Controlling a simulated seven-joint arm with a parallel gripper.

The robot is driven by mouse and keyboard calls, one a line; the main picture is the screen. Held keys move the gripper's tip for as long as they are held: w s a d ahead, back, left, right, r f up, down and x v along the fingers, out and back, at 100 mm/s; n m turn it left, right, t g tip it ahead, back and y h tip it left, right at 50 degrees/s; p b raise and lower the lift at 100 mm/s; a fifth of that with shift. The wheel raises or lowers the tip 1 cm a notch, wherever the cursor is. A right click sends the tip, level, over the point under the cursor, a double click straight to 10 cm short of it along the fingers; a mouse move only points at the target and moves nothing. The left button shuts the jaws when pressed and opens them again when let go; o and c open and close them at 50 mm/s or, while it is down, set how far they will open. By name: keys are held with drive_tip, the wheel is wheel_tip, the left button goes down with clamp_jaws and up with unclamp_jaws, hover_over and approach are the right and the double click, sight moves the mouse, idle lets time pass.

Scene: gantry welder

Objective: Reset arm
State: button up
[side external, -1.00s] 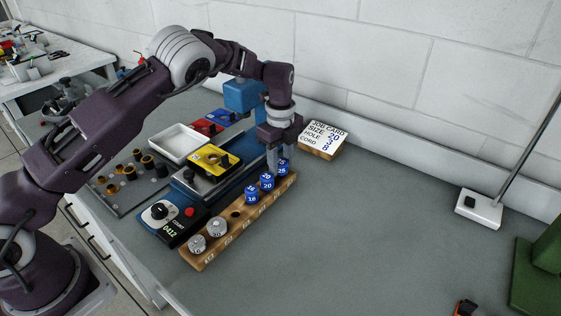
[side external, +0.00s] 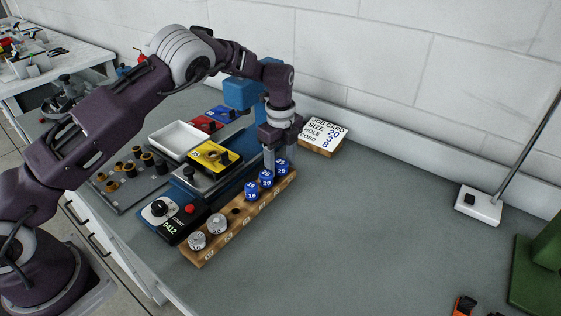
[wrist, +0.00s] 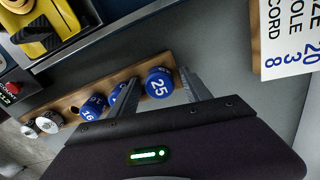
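My gripper (side external: 280,160) hangs pointing down over the far end of a wooden rack (side external: 222,247). Its two fingers are apart, with a gap between them in the wrist view (wrist: 163,90). A blue knob marked 25 (wrist: 159,83) shows in that gap; I cannot tell any contact. In the side view the blue 25 knob (side external: 282,166), blue 20 knob (side external: 266,178) and blue 16 knob (side external: 252,191) stand in the rack. One finger partly hides the 20 knob in the wrist view.
Two grey knobs (side external: 217,221) stand at the rack's near end beside an empty hole. A blue machine with a counter box (side external: 172,215) lies left of the rack. The job card (side external: 322,133) is behind the gripper.

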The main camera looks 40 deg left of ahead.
wheel_tip(320, 180, up, 7)
drive_tip(key=shift+r, duration=0.1)
drive_tip(key=s+a+r+n+t+h, duration=0.1)
drive_tip(key=s+r+n, duration=0.4)
drive_tip(key=s+r, duration=0.3)
drive_tip(key=s+r+n+t, duration=0.1)
drive_tip(key=s+r+n, duration=0.35)
drive_tip(key=r, duration=0.55)
drive_tip(key=s+r+n+t, duration=0.1)
drive_tip(key=s+r+n, duration=0.1)
drive_tip(key=s, duration=0.5)
drive_tip(key=s+r+n+t, duration=0.1)
drive_tip(key=s+r+n, duration=0.15)
drive_tip(key=s, duration=0.35)
drive_tip(key=s+f+n, duration=0.2)
drive_tip(key=s+n, duration=0.1)
drive_tip(key=s, duration=0.3)
drive_tip(key=s+f+n+t+y, duration=0.1)
drive_tip(key=s+f+n, duration=0.1)
drive_tip(key=s, duration=0.5)
drive_tip(key=shift+a+f+n+t, duration=0.15)
drive_tip(key=shift+f+n+t, duration=0.15)
drive_tip(key=shift+f+n, duration=0.15)
